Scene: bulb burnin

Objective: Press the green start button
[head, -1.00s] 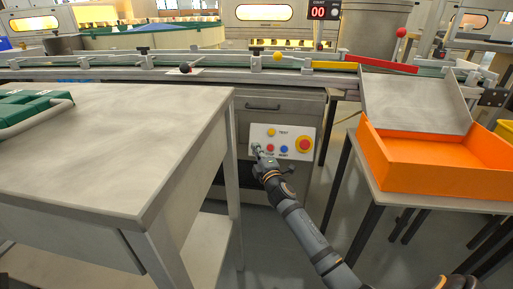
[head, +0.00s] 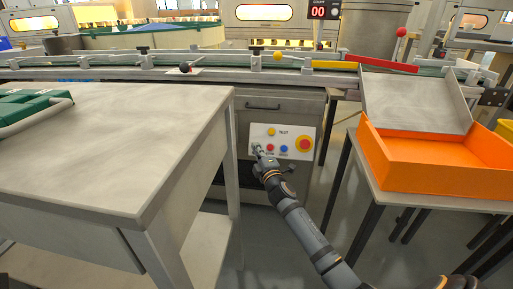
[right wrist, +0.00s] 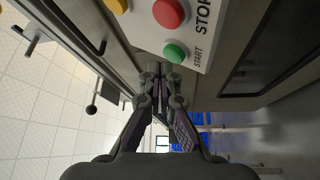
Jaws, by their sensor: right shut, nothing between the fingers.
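The control panel (head: 283,134) is a white plate on the front of the grey cabinet under the conveyor. In the right wrist view the green start button (right wrist: 175,52) sits beside the word START on the panel. My right gripper (right wrist: 160,70) is shut and empty, with its fingertips close to the green button. I cannot tell whether they touch it. In the head view my right gripper (head: 257,149) is at the panel's lower left and hides the green button. My left gripper is not in view.
A red button (right wrist: 168,12) marked STOP is near the green one. The panel also has a yellow button (head: 271,132), a blue button (head: 284,149) and a large red button (head: 305,145). A grey table (head: 120,140) stands left, an orange bin (head: 430,160) right.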

